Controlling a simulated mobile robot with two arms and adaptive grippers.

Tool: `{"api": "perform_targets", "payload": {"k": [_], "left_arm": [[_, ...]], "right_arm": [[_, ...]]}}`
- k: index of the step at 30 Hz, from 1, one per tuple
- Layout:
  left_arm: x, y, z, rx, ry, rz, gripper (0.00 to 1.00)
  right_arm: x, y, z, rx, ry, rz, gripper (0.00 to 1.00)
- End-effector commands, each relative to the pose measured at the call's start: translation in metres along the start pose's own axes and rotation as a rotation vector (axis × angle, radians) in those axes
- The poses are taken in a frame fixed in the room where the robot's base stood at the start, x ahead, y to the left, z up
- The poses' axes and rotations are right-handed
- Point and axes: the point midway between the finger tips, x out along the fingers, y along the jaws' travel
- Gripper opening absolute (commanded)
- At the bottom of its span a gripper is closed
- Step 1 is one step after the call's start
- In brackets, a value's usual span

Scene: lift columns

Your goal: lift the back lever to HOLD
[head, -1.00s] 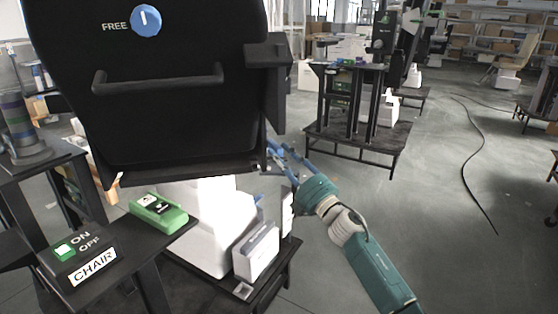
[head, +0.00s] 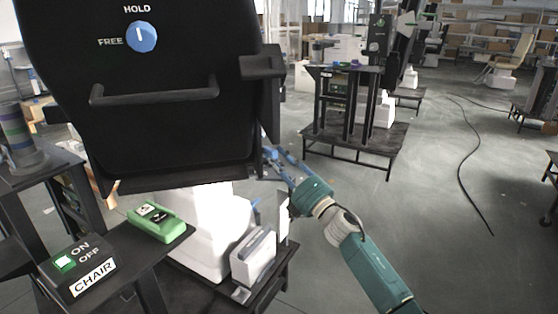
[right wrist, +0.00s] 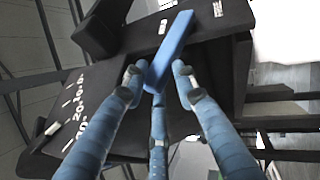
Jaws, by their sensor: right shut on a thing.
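The black chair back (head: 150,140) fills the upper left of the head view. On it is a round blue knob (head: 141,37) with an upright white mark, between the words HOLD above and FREE at its left. The back lever, a long blue bar (right wrist: 172,45), shows in the right wrist view beside the dark chair. My right gripper (right wrist: 158,76) has its blue fingers shut on the lever's near end. In the head view my right gripper (head: 272,148) reaches the chair back's lower right edge, its fingertips partly hidden. My left gripper is out of view.
A black CHAIR box (head: 75,268) with an ON/OFF switch and a green device (head: 158,222) sit on the dark stand at lower left. A white base (head: 205,235) is under the chair. A black table (head: 350,140) stands farther back. The floor at right is open, with a cable (head: 465,165).

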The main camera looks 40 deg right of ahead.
Motion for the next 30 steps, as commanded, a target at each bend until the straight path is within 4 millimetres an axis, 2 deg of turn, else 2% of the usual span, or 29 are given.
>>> {"api": "perform_targets", "payload": {"k": [1, 3, 14, 20, 24, 30], "left_arm": [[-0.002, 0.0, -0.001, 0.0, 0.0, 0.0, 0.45], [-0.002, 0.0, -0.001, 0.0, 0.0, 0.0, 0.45], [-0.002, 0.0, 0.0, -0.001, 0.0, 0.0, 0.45], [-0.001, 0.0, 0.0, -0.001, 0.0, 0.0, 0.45], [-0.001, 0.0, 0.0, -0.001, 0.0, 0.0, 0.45], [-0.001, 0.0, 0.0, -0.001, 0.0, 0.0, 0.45]], "right_arm": [[0.008, 0.026, 0.012, -0.007, -0.018, 0.039, 0.3], [0.008, 0.026, 0.012, -0.007, -0.018, 0.038, 0.39], [0.004, 0.024, 0.01, -0.008, -0.013, 0.038, 0.39], [-0.024, 0.019, 0.008, -0.008, -0.01, 0.031, 0.39], [-0.056, 0.013, 0.006, -0.004, -0.01, 0.022, 0.39], [-0.093, 0.006, 0.005, -0.001, -0.008, 0.015, 0.39]]}}
